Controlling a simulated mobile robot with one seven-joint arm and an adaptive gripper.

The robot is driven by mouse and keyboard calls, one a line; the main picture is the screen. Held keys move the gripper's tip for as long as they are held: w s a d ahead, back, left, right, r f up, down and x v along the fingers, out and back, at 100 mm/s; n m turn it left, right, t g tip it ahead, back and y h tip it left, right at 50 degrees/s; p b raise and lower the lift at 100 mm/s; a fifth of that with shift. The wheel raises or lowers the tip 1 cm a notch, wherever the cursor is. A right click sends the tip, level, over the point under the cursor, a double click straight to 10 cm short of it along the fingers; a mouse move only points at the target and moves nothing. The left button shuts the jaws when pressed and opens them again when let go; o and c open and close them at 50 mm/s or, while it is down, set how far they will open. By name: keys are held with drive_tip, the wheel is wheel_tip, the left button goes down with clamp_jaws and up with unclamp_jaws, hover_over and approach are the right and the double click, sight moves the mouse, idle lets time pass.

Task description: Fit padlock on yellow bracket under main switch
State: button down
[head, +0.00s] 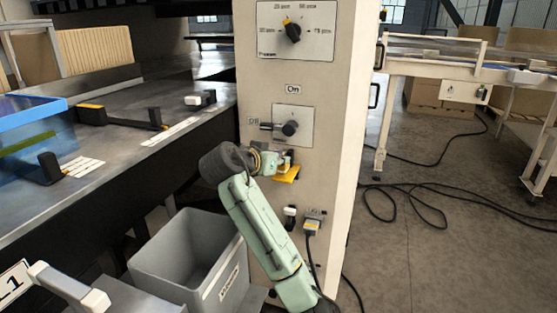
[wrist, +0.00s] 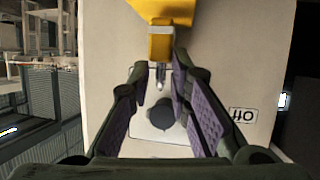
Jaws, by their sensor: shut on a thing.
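The main switch (head: 289,129) is a dark knob on a pale plate on the cream cabinet, with "On" above it. It shows upside down in the wrist view (wrist: 161,116). The yellow bracket (head: 287,174) sticks out below the switch; its yellow surface is at the top of the wrist view (wrist: 163,9). My gripper (head: 279,160) is beside the bracket.
Above is another rotary dial (head: 291,32). Below the bracket are a small white-and-black fitting (head: 290,216) and a cable connector (head: 313,220). A grey bin (head: 190,262) stands at the cabinet's foot. A dark bench (head: 135,100) fills the left. Cables lie on the floor at right.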

drive_tip(key=shift+f, duration=0.25)
drive_tip(key=c, duration=1.4)
unclamp_jaws()
drive_tip(key=shift+s, duration=0.1)
